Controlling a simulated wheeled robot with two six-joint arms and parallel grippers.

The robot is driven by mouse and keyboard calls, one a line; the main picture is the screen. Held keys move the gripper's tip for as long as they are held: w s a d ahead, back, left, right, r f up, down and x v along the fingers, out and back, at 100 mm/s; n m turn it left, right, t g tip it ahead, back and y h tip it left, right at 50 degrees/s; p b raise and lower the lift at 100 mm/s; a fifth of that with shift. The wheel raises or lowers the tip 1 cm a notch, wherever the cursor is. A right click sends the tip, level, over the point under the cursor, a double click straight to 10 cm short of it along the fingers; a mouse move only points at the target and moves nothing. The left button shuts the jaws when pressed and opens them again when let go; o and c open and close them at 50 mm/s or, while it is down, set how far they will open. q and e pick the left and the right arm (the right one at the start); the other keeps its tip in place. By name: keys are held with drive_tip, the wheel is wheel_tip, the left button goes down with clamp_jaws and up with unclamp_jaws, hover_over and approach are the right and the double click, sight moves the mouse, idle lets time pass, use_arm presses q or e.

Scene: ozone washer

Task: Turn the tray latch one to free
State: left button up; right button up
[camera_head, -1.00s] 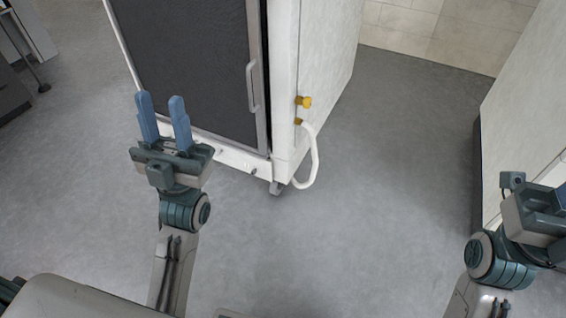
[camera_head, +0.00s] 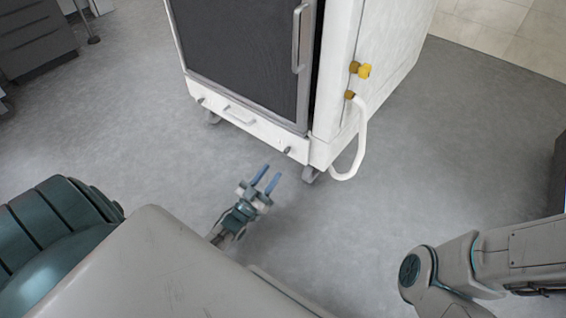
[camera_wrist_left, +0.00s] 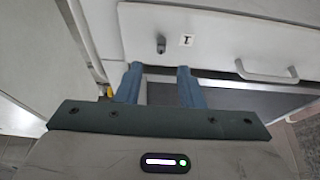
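A small grey latch knob (camera_wrist_left: 161,45) sits on the white tray front beside a label marked 1 (camera_wrist_left: 187,40) in the left wrist view. In the head view, a latch knob (camera_head: 287,150) shows at the right end of the tray front, which runs along the bottom of the washer. My left gripper (camera_head: 266,177) is low, just in front of that end. Its two blue fingers are apart and empty. In the left wrist view the fingertips (camera_wrist_left: 157,68) lie just below the knob, with no visible contact. My right gripper is out of view.
The tray handle (camera_head: 238,116) is left of the knob. Another knob (camera_head: 200,100) is at the far end. A white hose (camera_head: 351,160) loops down beside the washer, under yellow fittings (camera_head: 361,70). Open grey floor (camera_head: 440,180) lies to the right.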

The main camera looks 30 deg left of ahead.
sight(285, 153)
use_arm(q)
drive_tip(key=b+x, duration=0.1)
drive_tip(key=x, duration=0.2)
drive_tip(key=b+x, duration=0.1)
drive_tip(key=x, duration=0.2)
drive_tip(key=shift+w+a+f+b, duration=0.1)
drive_tip(key=shift+w+f+b, duration=0.05)
drive_tip(key=shift+w+b, duration=0.2)
drive_tip(key=shift+w+r, duration=0.3)
drive_tip(key=shift+c, duration=0.4)
clamp_jaws()
